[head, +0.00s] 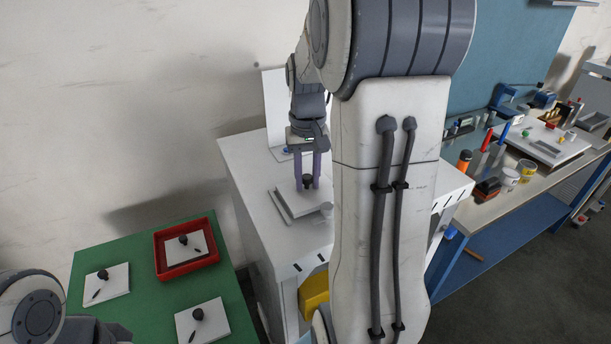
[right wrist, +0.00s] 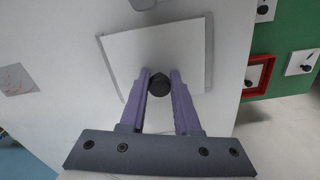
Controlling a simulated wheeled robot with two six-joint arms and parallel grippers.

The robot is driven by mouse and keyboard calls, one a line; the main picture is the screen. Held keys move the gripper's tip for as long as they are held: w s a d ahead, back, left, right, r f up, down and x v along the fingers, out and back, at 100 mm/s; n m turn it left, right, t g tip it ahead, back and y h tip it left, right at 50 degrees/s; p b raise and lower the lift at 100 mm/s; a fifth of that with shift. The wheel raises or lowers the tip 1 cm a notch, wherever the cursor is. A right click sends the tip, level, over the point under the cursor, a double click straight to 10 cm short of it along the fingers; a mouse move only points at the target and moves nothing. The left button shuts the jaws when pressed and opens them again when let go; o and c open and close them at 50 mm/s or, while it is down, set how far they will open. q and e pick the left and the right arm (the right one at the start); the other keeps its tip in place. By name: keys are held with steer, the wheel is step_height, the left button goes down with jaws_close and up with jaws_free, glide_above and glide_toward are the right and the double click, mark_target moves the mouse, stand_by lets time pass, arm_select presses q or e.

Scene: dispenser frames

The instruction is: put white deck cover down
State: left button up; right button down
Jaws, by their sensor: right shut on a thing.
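My right gripper (head: 308,182) is over the white cabinet top, shut on the black knob of a white deck cover (head: 297,202). In the right wrist view the fingers (right wrist: 159,86) close on the knob from both sides, and the square white cover (right wrist: 140,48) lies flat beneath them. A grey edge shows along two sides of the cover. I cannot tell whether the cover rests on what is below or hangs just above it. My left arm shows only in part at the lower left of the head view; its gripper is not visible.
A green table (head: 140,246) at left holds a red tray (head: 160,262) with a white plate inside, and two more knobbed white plates (head: 120,276) (head: 216,308). A cluttered workbench (head: 480,212) stands at right. My right arm hides part of the white cabinet (head: 243,160).

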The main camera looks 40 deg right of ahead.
steer(key=shift+f, duration=0.45)
steer(key=shift+f, duration=0.1)
steer(key=c, duration=0.6)
jaws_free()
steer(key=shift+f, duration=0.1)
